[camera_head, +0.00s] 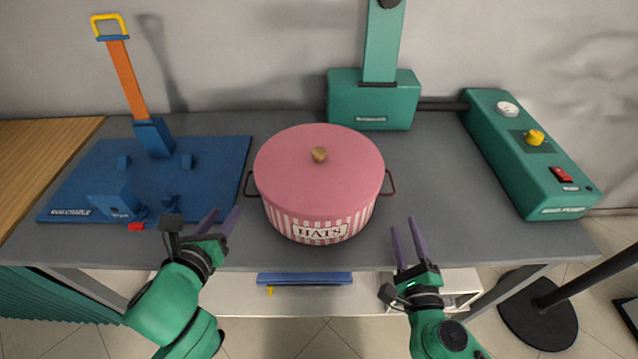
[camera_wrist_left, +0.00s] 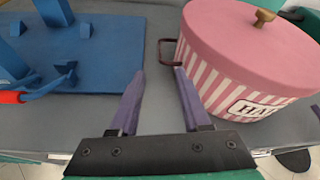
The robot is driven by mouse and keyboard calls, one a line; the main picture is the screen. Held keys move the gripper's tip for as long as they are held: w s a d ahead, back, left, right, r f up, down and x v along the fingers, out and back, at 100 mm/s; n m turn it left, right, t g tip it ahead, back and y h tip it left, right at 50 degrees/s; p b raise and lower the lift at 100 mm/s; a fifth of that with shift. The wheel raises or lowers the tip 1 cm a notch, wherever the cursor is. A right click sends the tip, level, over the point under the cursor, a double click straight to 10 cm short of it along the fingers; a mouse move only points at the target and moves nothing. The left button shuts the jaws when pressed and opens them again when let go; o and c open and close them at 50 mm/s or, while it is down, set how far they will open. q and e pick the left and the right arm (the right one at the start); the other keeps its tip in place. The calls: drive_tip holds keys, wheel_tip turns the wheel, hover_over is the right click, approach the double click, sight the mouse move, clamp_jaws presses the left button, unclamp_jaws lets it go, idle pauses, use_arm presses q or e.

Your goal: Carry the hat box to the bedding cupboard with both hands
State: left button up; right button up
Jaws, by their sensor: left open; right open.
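The hat box (camera_head: 318,185) is round and pink, with striped sides, a "HATS" label, a brass lid knob and a dark handle on each side. It stands upright on the grey table (camera_head: 430,240). It also shows in the left wrist view (camera_wrist_left: 245,60), with its left handle (camera_wrist_left: 167,55) beyond my fingers. My left gripper (camera_head: 218,221) is open and empty, in front and to the left of the left handle. My right gripper (camera_head: 407,243) is open and empty, in front and to the right of the right handle (camera_head: 390,184). The bedding cupboard cannot be made out.
A blue board with an orange lever (camera_head: 125,80) lies at the left. A green machine (camera_head: 372,100) stands behind the box, and a green control unit (camera_head: 530,155) is at the right. A dark post on a round base (camera_head: 537,308) stands on the floor at right.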

sight(245, 182)
use_arm(q)
drive_tip(key=x, duration=1.5)
drive_tip(key=shift+f, duration=0.1)
use_arm(e)
drive_tip(key=w, duration=1.5)
drive_tip(key=shift+f, duration=0.15)
use_arm(q)
drive_tip(key=shift+c, duration=0.4)
use_arm(e)
drive_tip(key=shift+c, duration=0.3)
use_arm(q)
clamp_jaws()
use_arm(e)
clamp_jaws()
use_arm(q)
drive_tip(key=shift+a, duration=0.1)
use_arm(e)
drive_tip(key=shift+d, duration=0.15)
